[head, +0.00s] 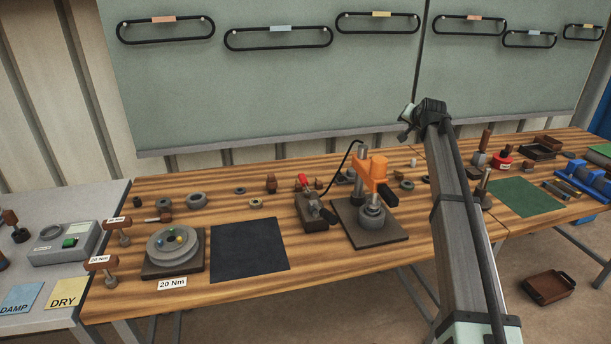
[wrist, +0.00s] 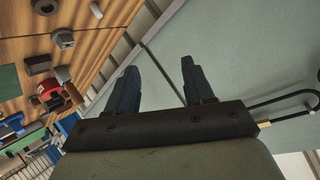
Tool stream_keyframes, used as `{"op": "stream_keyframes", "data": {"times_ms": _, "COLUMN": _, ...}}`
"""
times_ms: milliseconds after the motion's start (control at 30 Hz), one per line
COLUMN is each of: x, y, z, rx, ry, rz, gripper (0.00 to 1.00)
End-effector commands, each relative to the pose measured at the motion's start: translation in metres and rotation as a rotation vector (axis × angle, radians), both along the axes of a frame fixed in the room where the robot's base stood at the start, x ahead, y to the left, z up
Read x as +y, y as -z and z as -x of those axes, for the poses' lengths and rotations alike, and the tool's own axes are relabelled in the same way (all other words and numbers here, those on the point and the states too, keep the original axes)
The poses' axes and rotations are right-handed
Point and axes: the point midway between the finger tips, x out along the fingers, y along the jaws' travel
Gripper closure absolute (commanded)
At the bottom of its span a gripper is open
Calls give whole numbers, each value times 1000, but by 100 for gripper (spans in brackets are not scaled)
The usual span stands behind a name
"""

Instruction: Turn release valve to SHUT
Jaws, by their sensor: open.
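A dark pump block (head: 313,212) stands on the wooden bench, left of the orange press (head: 372,168). It carries a red-tipped lever (head: 303,181) and a small light grey part (head: 313,206) near its front right. I cannot tell for sure which part is the release valve, nor read any SHUT mark. A black hose arches from the block's area to the press. My gripper (wrist: 159,66) is open and empty in the wrist view, its two dark fingers apart. In the head view my arm rises to the right of the press, its end well above the bench. The pump does not show in the wrist view.
The press stands on a dark square base plate (head: 369,236). A black mat (head: 248,252) and a round grey fixture (head: 174,243) lie to the left. Small rings and blocks line the back. A green mat (head: 526,197) is at right. A board (head: 270,80) stands behind.

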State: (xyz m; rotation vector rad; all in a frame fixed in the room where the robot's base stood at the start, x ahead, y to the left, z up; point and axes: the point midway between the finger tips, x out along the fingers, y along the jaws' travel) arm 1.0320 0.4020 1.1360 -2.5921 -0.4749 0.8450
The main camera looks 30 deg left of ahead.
Motion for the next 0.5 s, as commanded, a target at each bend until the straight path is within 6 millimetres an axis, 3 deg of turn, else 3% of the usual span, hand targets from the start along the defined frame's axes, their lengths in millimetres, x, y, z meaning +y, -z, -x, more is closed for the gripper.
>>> {"op": "stream_keyframes", "data": {"times_ms": 33, "x": 33, "y": 6, "z": 18, "rx": 28, "ry": -57, "rz": 55, "gripper": 48}}
{"op": "stream_keyframes", "data": {"times_ms": 200, "x": 116, "y": 27, "z": 83, "rx": 121, "ry": -240, "rz": 250, "gripper": 48}}
{"op": "stream_keyframes", "data": {"times_ms": 400, "x": 193, "y": 44, "z": 167, "rx": 215, "ry": -453, "rz": 468, "gripper": 48}}
{"op": "stream_keyframes", "data": {"times_ms": 500, "x": 219, "y": 49, "z": 204, "rx": 252, "ry": -542, "rz": 557, "gripper": 48}}
